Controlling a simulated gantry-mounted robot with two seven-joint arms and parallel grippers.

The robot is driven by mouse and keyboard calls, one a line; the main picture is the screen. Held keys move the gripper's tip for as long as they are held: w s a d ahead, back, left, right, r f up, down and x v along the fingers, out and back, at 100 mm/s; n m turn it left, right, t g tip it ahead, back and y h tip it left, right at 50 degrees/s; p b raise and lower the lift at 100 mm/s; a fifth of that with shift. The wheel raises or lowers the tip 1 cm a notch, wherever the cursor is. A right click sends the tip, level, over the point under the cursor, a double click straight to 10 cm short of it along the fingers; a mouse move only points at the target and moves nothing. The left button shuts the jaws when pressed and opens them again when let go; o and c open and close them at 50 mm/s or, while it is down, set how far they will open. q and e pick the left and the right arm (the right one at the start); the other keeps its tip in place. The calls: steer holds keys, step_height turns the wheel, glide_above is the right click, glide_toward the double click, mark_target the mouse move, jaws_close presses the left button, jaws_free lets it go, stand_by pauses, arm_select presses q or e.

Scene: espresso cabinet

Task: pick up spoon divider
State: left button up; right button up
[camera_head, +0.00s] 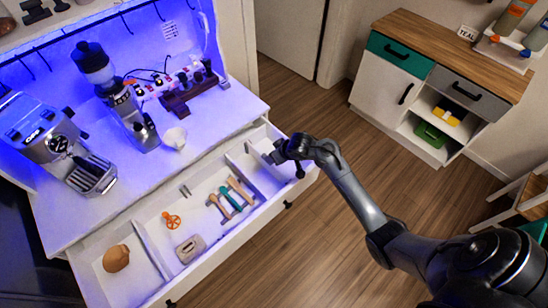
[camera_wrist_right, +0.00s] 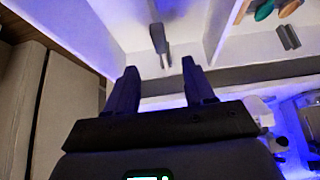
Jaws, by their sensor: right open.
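The drawer (camera_head: 190,262) is pulled open below the counter. A thin white divider wall (camera_head: 243,171) stands across it, between the tool compartment and the right end compartment. It also shows in the right wrist view (camera_wrist_right: 226,36), ahead and right of my fingers. My right gripper (camera_head: 281,152) is over the right end compartment, close to the drawer's back edge. Its two fingers (camera_wrist_right: 162,88) are apart, with nothing held between them. A small grey-and-dark upright object (camera_wrist_right: 158,40) shows beyond the fingertips; I cannot tell what it is. My left gripper is not in view.
The middle compartment holds wooden-handled tools (camera_head: 231,196), an orange round tool (camera_head: 171,219), a small grey clip (camera_head: 186,190) and a beige block (camera_head: 190,249). A brown round object (camera_head: 116,258) lies at the left. The espresso machine (camera_head: 62,145) and grinder (camera_head: 125,105) stand behind.

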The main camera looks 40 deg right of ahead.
steer(key=b+x, duration=0.1)
steer(key=x, duration=0.4)
steer(key=shift+s+a+f, duration=0.1)
steer(key=shift+a+f, duration=0.05)
steer(key=shift+d+b+x, duration=0.2)
steer(key=shift+b+x, duration=0.55)
steer(key=shift+x, duration=1.75)
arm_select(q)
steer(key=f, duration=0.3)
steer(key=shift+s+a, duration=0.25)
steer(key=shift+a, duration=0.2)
arm_select(e)
jaws_close()
